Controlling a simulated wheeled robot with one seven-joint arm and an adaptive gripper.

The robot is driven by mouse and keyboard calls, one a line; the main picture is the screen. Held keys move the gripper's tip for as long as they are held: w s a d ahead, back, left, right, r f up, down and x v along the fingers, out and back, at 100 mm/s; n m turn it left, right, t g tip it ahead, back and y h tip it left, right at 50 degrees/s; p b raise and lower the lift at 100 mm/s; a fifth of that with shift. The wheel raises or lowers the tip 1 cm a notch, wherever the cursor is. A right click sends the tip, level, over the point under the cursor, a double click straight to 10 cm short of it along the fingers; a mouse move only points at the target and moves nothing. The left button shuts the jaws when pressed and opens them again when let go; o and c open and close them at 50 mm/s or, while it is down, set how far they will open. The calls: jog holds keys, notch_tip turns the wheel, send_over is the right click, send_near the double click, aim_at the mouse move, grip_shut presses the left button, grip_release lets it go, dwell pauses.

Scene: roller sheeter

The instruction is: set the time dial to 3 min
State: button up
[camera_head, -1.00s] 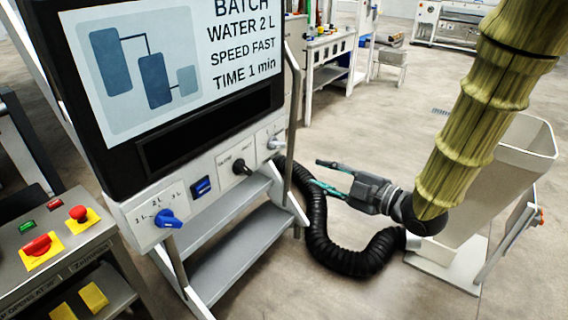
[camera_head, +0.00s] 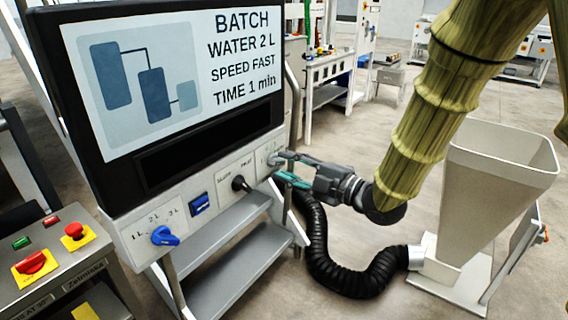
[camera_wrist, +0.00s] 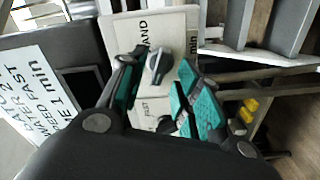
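The control panel (camera_head: 220,190) runs along under a screen (camera_head: 180,75) that reads BATCH, WATER 2 L, SPEED FAST, TIME 1 min. The knob at the panel's right end, apparently the time dial, is largely hidden behind my gripper (camera_head: 283,167) in the head view. In the wrist view a grey knob (camera_wrist: 158,64) shows between the teal-padded fingers of my gripper (camera_wrist: 160,88), beside lettering that is partly cut off. My fingers are spread with a gap around this knob. I cannot tell whether either finger touches it.
Left of my gripper are a black speed knob (camera_head: 240,183), a blue rocker switch (camera_head: 199,203) and a blue water dial (camera_head: 164,236). A red-button box (camera_head: 55,255) stands at left. A black hose (camera_head: 340,278) leads to a pale hopper (camera_head: 490,185). Grey steps (camera_head: 240,265) lie below.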

jog(key=shift+x, duration=0.95)
grip_shut()
